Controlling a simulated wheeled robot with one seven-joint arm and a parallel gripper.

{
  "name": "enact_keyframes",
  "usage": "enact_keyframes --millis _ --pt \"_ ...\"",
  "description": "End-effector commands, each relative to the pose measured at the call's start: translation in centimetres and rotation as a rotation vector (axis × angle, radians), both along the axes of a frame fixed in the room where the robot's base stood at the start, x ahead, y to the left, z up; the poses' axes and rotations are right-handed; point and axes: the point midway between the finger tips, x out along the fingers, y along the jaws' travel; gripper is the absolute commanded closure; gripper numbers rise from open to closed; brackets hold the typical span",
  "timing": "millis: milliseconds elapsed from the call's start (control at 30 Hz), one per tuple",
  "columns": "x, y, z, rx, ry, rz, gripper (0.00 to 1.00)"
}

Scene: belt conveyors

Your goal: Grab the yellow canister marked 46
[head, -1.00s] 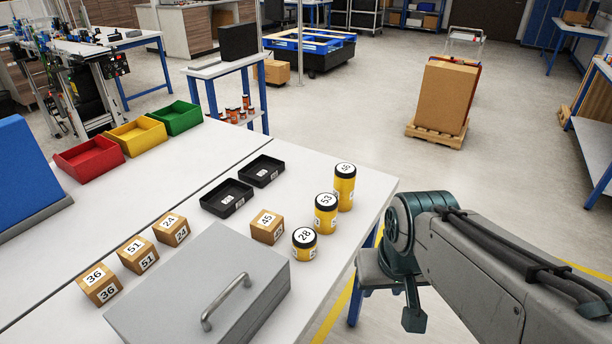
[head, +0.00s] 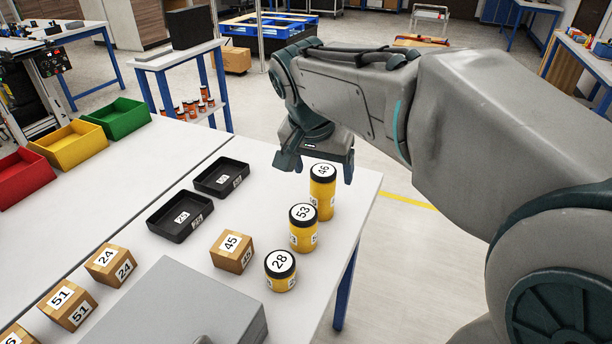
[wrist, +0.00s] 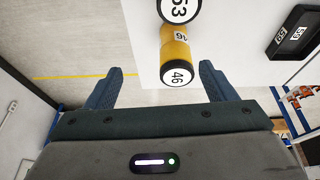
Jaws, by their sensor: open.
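The yellow canister marked 46 (head: 322,190) stands upright on the white table near its right edge, with a black lid and a white label. In the wrist view the canister (wrist: 176,57) lies ahead, between the lines of the two fingers. My gripper (head: 314,170) is open and empty, above and just behind the canister in the head view. In the wrist view its fingers (wrist: 160,84) are spread wide, with no finger seen touching the canister.
Yellow canister 53 (head: 303,228) stands close to 46, with canister 28 (head: 280,271) nearer. Wooden block 45 (head: 232,251) and two black trays (head: 180,216) lie left of them. A grey box (head: 165,310) with a handle fills the near table. Floor right of the table is clear.

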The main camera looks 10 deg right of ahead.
Motion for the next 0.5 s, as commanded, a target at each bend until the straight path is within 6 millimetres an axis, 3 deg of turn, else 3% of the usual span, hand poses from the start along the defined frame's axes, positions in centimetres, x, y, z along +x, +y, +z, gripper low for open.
enact_keyframes --millis 100,267,500 --pt "2.2 0.9 0.5 -0.009 -0.036 -0.097 0.23" --pt "3.3 1.3 0.6 -0.013 -0.058 -0.157 0.23" --pt "4.5 0.2 -3.4 -0.013 -0.056 -0.162 0.23"
